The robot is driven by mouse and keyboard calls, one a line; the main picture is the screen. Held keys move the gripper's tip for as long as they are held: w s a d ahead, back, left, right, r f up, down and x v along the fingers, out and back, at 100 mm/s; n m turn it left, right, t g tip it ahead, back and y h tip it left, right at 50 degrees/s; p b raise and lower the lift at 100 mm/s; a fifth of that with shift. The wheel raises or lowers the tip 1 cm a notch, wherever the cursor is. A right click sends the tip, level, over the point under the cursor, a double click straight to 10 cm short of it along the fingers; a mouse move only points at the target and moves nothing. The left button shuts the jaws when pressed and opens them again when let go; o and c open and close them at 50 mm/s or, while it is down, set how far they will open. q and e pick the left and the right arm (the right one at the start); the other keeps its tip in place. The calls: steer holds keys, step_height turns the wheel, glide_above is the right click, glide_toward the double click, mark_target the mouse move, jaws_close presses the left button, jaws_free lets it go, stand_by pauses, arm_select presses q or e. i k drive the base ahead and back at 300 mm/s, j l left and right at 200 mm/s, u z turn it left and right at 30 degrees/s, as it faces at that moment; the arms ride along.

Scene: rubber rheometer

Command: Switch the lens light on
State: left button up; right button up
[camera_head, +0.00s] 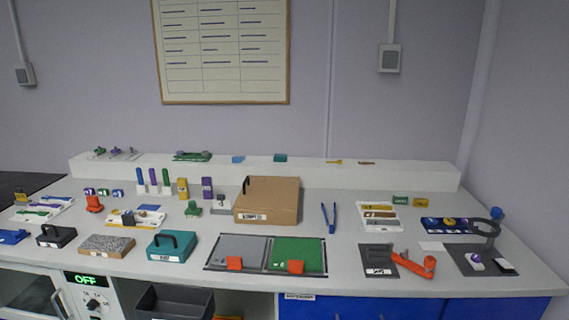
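A magnifier-like stand is at the right end of the bench, with a dark ring head (487,228) above a dark base plate (467,254). On the base plate sits a small white block with a purple knob (475,262). Beside it is a black-and-white piece (505,266), perhaps a rocker switch. The parts are too small to tell whether any light is lit. Neither of my grippers is in view.
The bench (350,281) is crowded. Left of the stand are an orange tool (416,266) and a dark plate (378,260). A blue tray (446,225) is behind. Grey (237,250) and green (297,255) panels lie mid-bench, near a brown box (270,203) and blue tweezers (329,218).

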mark_target(503, 263)
steer(key=k+l+z, duration=0.1)
steer(key=z, duration=1.15)
steer(key=i+l+u, duration=0.15)
steer(key=l, duration=0.1)
